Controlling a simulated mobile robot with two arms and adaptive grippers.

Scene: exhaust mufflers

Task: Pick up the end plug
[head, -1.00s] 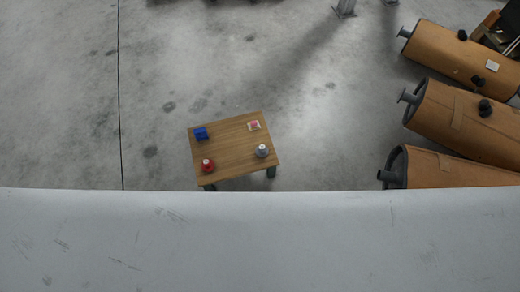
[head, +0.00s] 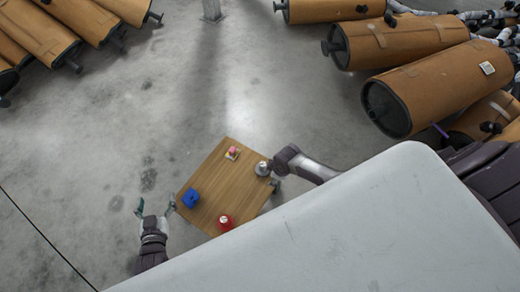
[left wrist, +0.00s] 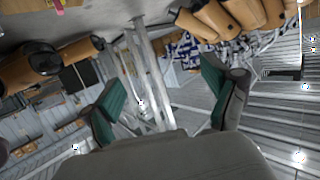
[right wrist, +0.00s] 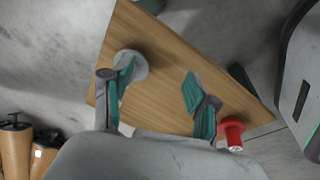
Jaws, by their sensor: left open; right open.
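On the small wooden table (head: 215,180) stand a grey piece with a pale top (head: 262,168), a red piece (head: 225,222), a blue piece (head: 191,198) and a pink piece on a pale base (head: 232,152). I cannot tell by sight which is the end plug. My right gripper (right wrist: 158,72) is open above the table. In the right wrist view the grey piece (right wrist: 138,66) is partly behind its left finger, and the red piece (right wrist: 232,131) is outside its right finger. My left gripper (head: 155,206) is open and empty, left of the table.
Large brown mufflers (head: 395,42) lie at the upper right, with more mufflers (head: 35,32) at the upper left. A grey post foot (head: 211,12) stands at the top.

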